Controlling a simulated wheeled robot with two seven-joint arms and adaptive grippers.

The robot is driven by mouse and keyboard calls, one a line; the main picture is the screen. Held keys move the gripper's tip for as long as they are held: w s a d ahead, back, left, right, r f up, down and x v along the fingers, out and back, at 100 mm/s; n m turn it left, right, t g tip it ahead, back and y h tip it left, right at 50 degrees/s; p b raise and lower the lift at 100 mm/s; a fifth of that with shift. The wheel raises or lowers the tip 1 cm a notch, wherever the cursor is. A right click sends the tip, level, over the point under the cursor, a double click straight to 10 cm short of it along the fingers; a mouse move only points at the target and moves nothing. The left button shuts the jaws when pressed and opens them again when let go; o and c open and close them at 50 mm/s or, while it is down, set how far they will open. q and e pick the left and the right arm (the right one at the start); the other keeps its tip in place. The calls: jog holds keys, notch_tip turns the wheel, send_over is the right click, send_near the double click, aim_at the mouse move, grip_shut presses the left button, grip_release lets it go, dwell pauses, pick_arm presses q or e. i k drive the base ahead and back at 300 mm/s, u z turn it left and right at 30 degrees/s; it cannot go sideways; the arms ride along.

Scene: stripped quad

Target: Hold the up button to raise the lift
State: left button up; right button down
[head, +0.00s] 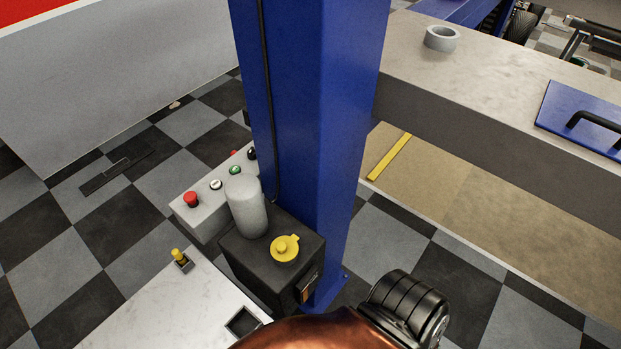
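A light grey control box (207,212) sits at the left of the blue lift post (320,110). Its top carries a red mushroom button (191,200), a white button (216,184), a green button (235,170) and a black knob (252,153). Another small red part shows behind the green button. I cannot read any labels, so I cannot tell which is the up button. A grey cylinder and a black power unit stand in front and hide part of the box. Neither gripper shows; only copper and black parts of my own body are at the bottom.
The black unit (260,262) with a yellow cap (285,248) stands at the post's foot. A white surface (165,310) with a small yellow-topped switch (180,258) is at lower left. Checkered floor lies left.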

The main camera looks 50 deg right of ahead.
aim_at(234, 169)
jog(key=z, duration=0.2)
jog(key=k, duration=0.4)
jog(key=z, duration=1.25)
